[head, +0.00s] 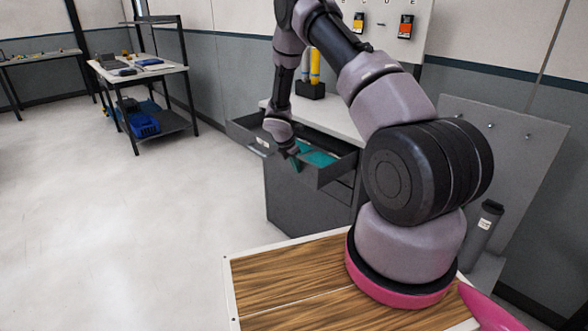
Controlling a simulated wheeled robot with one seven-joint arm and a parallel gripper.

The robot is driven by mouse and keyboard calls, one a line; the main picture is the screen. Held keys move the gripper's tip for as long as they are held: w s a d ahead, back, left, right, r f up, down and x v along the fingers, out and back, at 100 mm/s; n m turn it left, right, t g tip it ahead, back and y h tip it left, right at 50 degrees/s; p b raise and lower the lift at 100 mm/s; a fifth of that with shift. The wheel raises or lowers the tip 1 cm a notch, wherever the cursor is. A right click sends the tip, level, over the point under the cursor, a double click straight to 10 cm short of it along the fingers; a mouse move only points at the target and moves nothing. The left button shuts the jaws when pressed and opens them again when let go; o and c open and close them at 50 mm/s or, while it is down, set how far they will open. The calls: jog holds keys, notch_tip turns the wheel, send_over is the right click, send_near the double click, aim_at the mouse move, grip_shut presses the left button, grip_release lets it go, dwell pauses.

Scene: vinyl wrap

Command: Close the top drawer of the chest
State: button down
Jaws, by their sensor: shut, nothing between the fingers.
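The grey chest (300,200) stands beyond the wooden surface in the head view, with a light top. Its top drawer (338,172) is pulled out toward the lower left, with a pale label on its front. Teal material (319,158) shows inside the drawer. My gripper (295,162) is at the drawer front, pointing down, its fingers shut and empty. It overlaps the drawer's front edge in the picture; I cannot tell whether it touches it. My wrist hides part of the drawer front and interior.
A wood-topped surface (290,275) lies in front of me. A grey panel (510,150) stands at right. A cart (145,72) is at back left. Floor left of the chest is clear.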

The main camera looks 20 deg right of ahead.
jog(key=w+d, duration=0.3)
jog(key=d, duration=0.4)
jog(key=w+d, duration=0.4)
jog(key=d, duration=0.4)
jog(key=w+d, duration=0.3)
jog(key=d, duration=0.4)
jog(key=shift+w+d, duration=0.15)
jog(key=shift+d, duration=0.25)
